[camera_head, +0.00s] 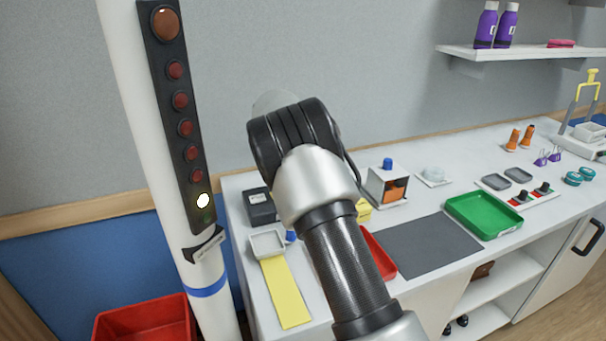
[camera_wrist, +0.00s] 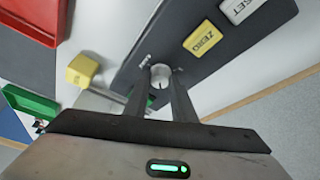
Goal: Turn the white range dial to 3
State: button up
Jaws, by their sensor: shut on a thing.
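The white range dial (camera_wrist: 160,73) is a small round knob on a dark panel (camera_wrist: 190,68) in the wrist view. My gripper (camera_wrist: 161,80) has a finger on each side of the dial and is shut on it. Small pale markings show on the panel beside the dial, but I cannot read them or tell which number it points at. In the head view my arm hides the dial and my gripper.
A yellow ZERO button (camera_wrist: 204,38) and a white button (camera_wrist: 244,6) sit on the same panel. A yellow block (camera_wrist: 82,70) and a red tray (camera_wrist: 42,18) lie nearby. The head view shows a green tray (camera_head: 484,214) and grey mat (camera_head: 428,245) on the bench.

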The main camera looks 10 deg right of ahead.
jog(key=shift+m+p, duration=0.45)
jog(key=shift+m, duration=0.15)
jog(key=shift+g, duration=0.3)
jog(key=o, duration=1.1)
jog(key=shift+c, duration=0.2)
jog(key=shift+a+r, duration=0.1)
jog(key=p+v, duration=0.1)
jog(key=v, duration=1.6)
jog(key=shift+p, duration=0.35)
jog(key=shift+a, duration=0.15)
